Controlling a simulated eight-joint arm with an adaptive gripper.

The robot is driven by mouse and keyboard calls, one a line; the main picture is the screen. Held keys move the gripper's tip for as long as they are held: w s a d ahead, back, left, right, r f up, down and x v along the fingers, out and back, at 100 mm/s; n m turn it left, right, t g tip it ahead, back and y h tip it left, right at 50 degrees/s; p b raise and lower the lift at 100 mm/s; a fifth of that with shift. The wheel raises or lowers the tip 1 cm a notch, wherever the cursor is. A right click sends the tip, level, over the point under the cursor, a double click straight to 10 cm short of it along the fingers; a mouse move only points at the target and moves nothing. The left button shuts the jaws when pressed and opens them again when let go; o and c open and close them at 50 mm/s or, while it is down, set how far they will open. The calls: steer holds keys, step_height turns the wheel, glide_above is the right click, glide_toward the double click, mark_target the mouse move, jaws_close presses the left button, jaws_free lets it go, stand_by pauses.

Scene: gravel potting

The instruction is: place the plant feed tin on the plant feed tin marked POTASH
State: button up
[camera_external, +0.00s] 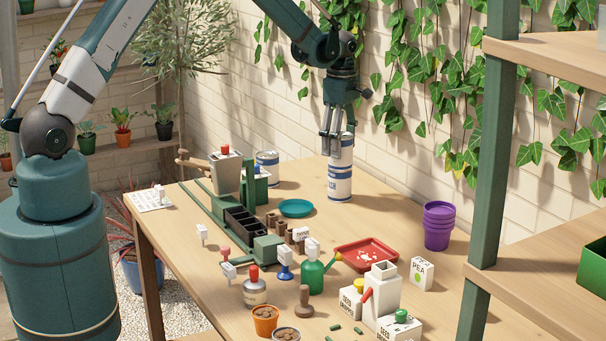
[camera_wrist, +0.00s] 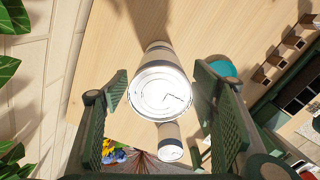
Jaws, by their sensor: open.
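Two white-and-blue plant feed tins stand stacked at the back of the table, the upper tin (camera_external: 341,152) upright on the lower tin (camera_external: 339,184). No word on their labels is readable here. My gripper (camera_external: 335,132) is open, pointing down at the top of the stack. In the wrist view, the pale round lid of the upper tin (camera_wrist: 160,92) lies between the two spread fingers (camera_wrist: 160,108), with visible gaps to both. A third tin (camera_external: 267,163) stands apart to the left, partly behind the green press; its lid also shows in the wrist view (camera_wrist: 171,150).
A teal saucer (camera_external: 296,208) lies left of the stack. A planting rig with dark cells (camera_external: 240,222) is further left. A red tray (camera_external: 366,256) and purple pots (camera_external: 438,226) are to the front right. The brick wall is close behind; table right of the stack is clear.

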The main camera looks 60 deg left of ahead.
step_height(320, 180, up, 9)
stand_by(0.4)
stand_by(0.8)
steer(key=shift+s+d+r, duration=0.25)
steer(key=shift+s+r, duration=0.05)
steer(key=shift+r, duration=0.2)
steer(key=s+d+r+m+t, duration=0.2)
steer(key=s+d+r+m, duration=0.3)
steer(key=s+r, duration=0.5)
steer(key=s+d+r+m+t, duration=0.1)
steer(key=s+d+r+m, duration=0.45)
steer(key=s+r, duration=0.4)
steer(key=s+d+m+t, duration=0.2)
steer(key=s+m, duration=0.4)
steer(key=s, duration=0.7)
steer(key=s+d+f+m+t, duration=0.1)
steer(key=s+d+m, duration=0.4)
steer(key=s, duration=0.8)
steer(key=shift+s+m+t, duration=0.35)
steer(key=shift+m+t, duration=0.25)
steer(key=shift+m, duration=0.35)
steer(key=shift+f, duration=0.1)
